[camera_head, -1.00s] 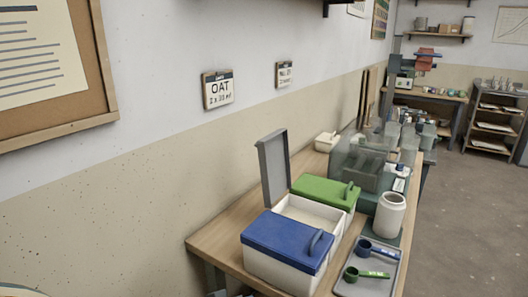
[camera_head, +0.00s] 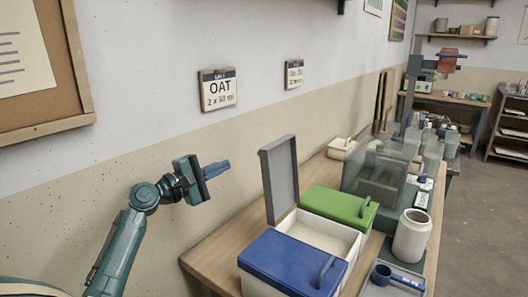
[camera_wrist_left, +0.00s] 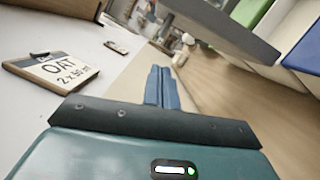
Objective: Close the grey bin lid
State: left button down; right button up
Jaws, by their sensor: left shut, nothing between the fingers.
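The grey lid (camera_head: 280,178) stands open, upright on the wall side of a white bin (camera_head: 322,233) with pale contents. The lid also shows at the top of the left wrist view (camera_wrist_left: 222,30). My left gripper (camera_head: 222,168) is shut and empty, in the air to the left of the lid and apart from it, near the wall. Its blue fingers (camera_wrist_left: 162,88) are together in the left wrist view. My right gripper is not in view.
A blue-lidded bin (camera_head: 292,262) stands in front of the open bin, and a green-lidded bin (camera_head: 340,204) behind it. A white jar (camera_head: 411,236) and a tray with a blue scoop (camera_head: 395,277) are at the right. The wooden table (camera_head: 212,254) is bare at the left.

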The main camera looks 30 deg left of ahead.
pick_arm(q)
jog(key=p+x, duration=0.1)
jog(key=x, duration=0.8)
jog(key=shift+w+r+p, duration=0.15)
jog(key=shift+w+p, duration=0.2)
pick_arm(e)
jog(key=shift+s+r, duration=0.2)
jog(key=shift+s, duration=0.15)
pick_arm(q)
jog(key=shift+d, duration=0.1)
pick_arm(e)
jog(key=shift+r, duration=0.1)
